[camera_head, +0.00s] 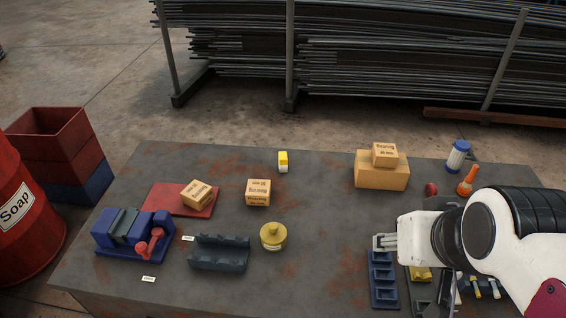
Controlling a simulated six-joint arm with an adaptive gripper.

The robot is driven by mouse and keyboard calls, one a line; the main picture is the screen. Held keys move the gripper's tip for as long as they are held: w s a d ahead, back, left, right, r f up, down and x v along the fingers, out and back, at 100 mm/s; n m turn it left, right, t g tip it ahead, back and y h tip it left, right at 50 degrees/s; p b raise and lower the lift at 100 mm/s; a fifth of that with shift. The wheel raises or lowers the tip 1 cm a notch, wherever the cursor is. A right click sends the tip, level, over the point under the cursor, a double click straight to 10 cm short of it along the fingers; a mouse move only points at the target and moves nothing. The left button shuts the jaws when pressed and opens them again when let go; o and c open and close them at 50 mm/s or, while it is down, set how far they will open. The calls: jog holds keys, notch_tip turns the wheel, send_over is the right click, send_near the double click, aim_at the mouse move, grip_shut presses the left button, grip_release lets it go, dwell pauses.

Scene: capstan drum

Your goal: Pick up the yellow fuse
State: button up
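A small yellow block with a white lower part (283,161) stands alone near the back middle of the table; it looks like the yellow fuse, though I cannot be sure.
A yellow drum-shaped piece (273,236), a dark grooved rack (219,253) and a blue vise (132,232) stand in front and left. Cardboard boxes (258,192) sit mid-table; a larger box (381,174) stands right of the yellow block. The table around that block is clear.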

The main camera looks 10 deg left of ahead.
jog(key=w+a+t+y, duration=0.1)
jog(key=w+a, duration=0.2)
jog(key=w, duration=0.5)
jog(key=w+a+t, duration=0.1)
jog(key=w+a, duration=0.2)
jog(key=w, duration=0.4)
jog(key=n+t, duration=0.1)
jog(key=t, duration=0.2)
send_over(283, 161)
jog(key=s+d, duration=0.6)
jog(key=s, duration=0.4)
notch_tip(283, 161, down, 12)
jog(key=shift+t+y, duration=0.3)
jog(key=shift+t, duration=0.4)
jog(key=w+a+f, duration=0.1)
jog(key=f, duration=0.2)
jog(key=w+a+f, duration=0.2)
jog(key=f, duration=0.1)
jog(key=w+a+f, duration=0.1)
jog(key=w+f, duration=0.1)
jog(key=f, duration=0.2)
jog(key=shift+a+f, duration=0.1)
jog(key=shift+a, duration=0.3)
jog(key=shift+w+a+f, duration=0.15)
jog(key=shift+a+f, duration=0.1)
jog(key=shift+f, duration=0.35)
jog(key=shift+x, duration=1.3)
jog(key=shift+x, duration=2.6)
